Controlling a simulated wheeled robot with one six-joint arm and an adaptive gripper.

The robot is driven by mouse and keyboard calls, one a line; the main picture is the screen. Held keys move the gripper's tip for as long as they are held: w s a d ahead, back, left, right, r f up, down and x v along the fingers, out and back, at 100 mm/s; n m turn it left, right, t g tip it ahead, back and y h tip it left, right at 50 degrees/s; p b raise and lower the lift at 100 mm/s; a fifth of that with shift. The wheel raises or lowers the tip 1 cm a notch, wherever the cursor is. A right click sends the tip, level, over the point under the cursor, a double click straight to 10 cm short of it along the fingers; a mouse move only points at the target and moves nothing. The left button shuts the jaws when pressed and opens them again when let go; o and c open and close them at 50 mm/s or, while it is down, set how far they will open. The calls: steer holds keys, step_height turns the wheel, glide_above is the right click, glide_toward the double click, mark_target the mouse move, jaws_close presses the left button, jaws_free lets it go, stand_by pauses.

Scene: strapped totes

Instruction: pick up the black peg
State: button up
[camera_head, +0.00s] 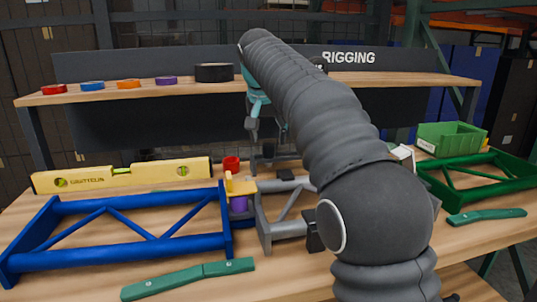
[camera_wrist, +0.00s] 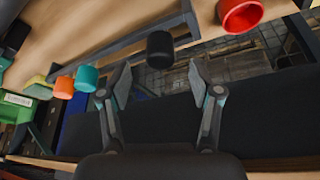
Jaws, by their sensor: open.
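The black peg (camera_wrist: 160,48) shows in the wrist view as a short dark cylinder, just beyond the gap between my fingertips. My gripper (camera_wrist: 159,84) is open, with its two fingers spread apart and nothing between them. The peg is apart from both fingers. In the head view my gripper (camera_head: 265,132) hangs at the middle of the bench, partly hidden by my arm. I cannot clearly pick out the black peg in the head view.
A red peg (camera_wrist: 241,14) stands to one side of the black one; teal (camera_wrist: 87,77) and orange (camera_wrist: 64,87) pegs stand on the other. A blue frame (camera_head: 120,229), yellow level (camera_head: 122,176) and green frame (camera_head: 480,178) lie on the bench. A shelf (camera_head: 190,88) holds tape rolls behind.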

mark_target(268, 144)
steer(key=x, duration=0.3)
steer(key=shift+w+f+b, duration=0.2)
steer(key=shift+f+b, duration=0.1)
steer(key=shift+f, duration=0.05)
steer(key=shift+c, duration=0.2)
jaws_close()
steer(key=shift+r, duration=0.1)
steer(key=shift+r+p, duration=0.55)
steer(key=shift+r, duration=0.8)
steer(key=shift+w+d+r, duration=0.1)
steer(key=shift+d+r, duration=0.15)
steer(key=shift+r, duration=0.25)
steer(key=shift+w+d+r, duration=0.1)
steer(key=shift+d+r, duration=0.15)
steer(key=shift+r, duration=0.3)
steer(key=w+d+r, duration=0.2)
steer(key=d+r, duration=0.4)
steer(key=d, duration=0.4)
steer(key=shift+w, duration=0.35)
